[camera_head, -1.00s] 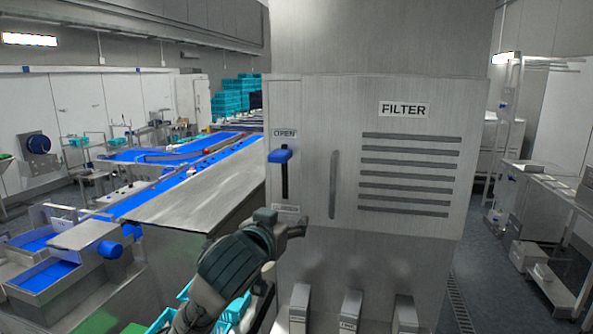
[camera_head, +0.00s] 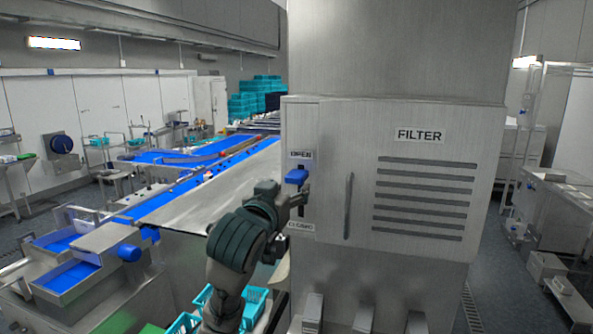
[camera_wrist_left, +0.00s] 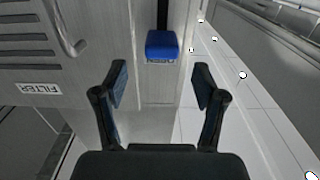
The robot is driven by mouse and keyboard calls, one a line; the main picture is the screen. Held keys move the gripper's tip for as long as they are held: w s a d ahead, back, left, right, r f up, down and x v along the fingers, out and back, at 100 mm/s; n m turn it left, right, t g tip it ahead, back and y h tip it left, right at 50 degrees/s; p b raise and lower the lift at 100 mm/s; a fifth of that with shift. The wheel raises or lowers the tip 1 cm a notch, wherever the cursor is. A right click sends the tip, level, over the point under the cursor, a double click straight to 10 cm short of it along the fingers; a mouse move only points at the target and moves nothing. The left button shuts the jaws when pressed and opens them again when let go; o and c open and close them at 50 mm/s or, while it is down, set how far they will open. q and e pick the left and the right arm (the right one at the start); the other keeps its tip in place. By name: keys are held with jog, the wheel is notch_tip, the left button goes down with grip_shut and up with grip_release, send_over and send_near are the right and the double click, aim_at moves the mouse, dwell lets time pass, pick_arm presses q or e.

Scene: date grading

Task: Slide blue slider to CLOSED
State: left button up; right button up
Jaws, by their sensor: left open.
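The blue slider (camera_head: 297,176) sits at the upper end of its dark vertical slot, just below the OPEN label (camera_head: 300,154), on the grey metal cabinet. The CLOSED label (camera_head: 301,227) is at the lower end of the slot. In the left wrist view the slider (camera_wrist_left: 162,45) lies ahead, between and beyond the two spread fingers (camera_wrist_left: 160,85). The fingers are apart from it and hold nothing. My right gripper is not in view.
The cabinet front has a vertical handle (camera_head: 348,206) right of the slot, then a FILTER label (camera_head: 420,135) and vent slats (camera_head: 425,198). A metal worktop and blue conveyor (camera_head: 165,198) stand to the left. Teal crates (camera_head: 252,305) are low beside the cabinet.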

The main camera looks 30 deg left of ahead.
aim_at(293, 181)
pick_arm(q)
jog(key=p+x, duration=0.2)
jog(key=x, duration=0.5)
jog(key=shift+w+a, duration=0.2)
jog(key=shift+a, duration=0.05)
jog(key=shift+d, duration=0.1)
grip_shut()
notch_tip(293, 181, down, 10)
jog(key=b, duration=0.7)
jog(key=shift+r, duration=0.15)
jog(key=shift+f, duration=0.4)
jog(key=shift+d+f, duration=0.1)
